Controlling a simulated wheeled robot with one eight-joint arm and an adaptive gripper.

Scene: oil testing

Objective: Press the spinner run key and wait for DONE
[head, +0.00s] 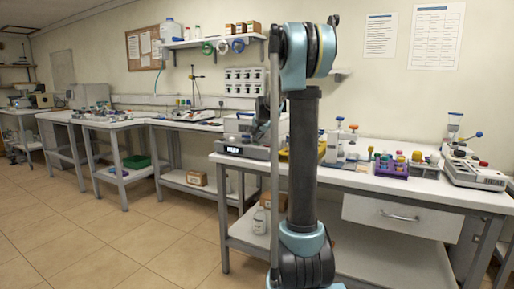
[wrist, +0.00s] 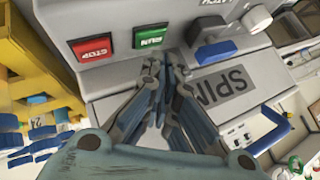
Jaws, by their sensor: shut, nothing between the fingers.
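In the wrist view the spinner's grey panel (wrist: 120,77) fills the upper middle, upside down, with a "SPIN" label (wrist: 225,90) partly cut off. The green run key (wrist: 147,37) sits beside the red stop key (wrist: 92,48). My gripper (wrist: 166,66) is shut and empty, its fingertips just below and right of the run key in the picture; I cannot tell whether they touch the panel. No DONE reading is legible. In the head view the likely spinner (head: 246,150) stands on the bench, partly behind my arm, and my gripper cannot be made out.
A dark knob (wrist: 203,31) and a blue part (wrist: 216,50) stand out right of the run key. A yellow frame (wrist: 45,50) stands close on the left. The bench (head: 350,178) also carries coloured vial racks (head: 392,168) and another instrument (head: 474,174) at the right.

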